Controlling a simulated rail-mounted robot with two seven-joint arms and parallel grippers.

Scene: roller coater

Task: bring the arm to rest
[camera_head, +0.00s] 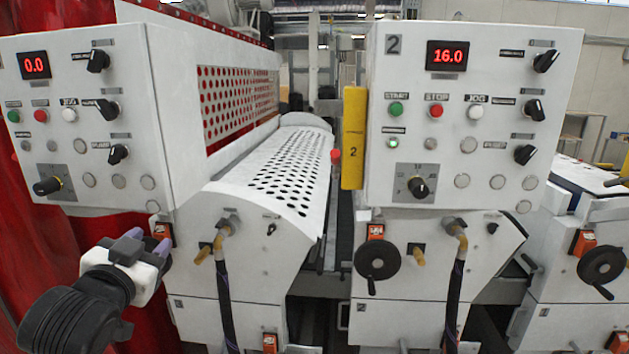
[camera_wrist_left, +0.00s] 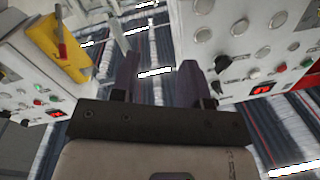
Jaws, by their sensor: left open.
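My left arm comes in at the lower left of the head view, a black link with a white wrist. My left gripper (camera_head: 149,240) is in front of the lower part of the left machine cabinet, apart from the panel knobs. In the left wrist view the gripper (camera_wrist_left: 160,78) shows two dark fingers spread apart with nothing between them. My right gripper is in neither view.
The left control panel (camera_head: 85,170) reads 0.0 and the right control panel (camera_head: 440,75) reads 16.0. A perforated white cover (camera_head: 290,170) and a yellow post (camera_head: 353,140) stand between them. A black handwheel (camera_head: 377,259) sits below the right panel. A red curtain (camera_head: 30,240) hangs at left.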

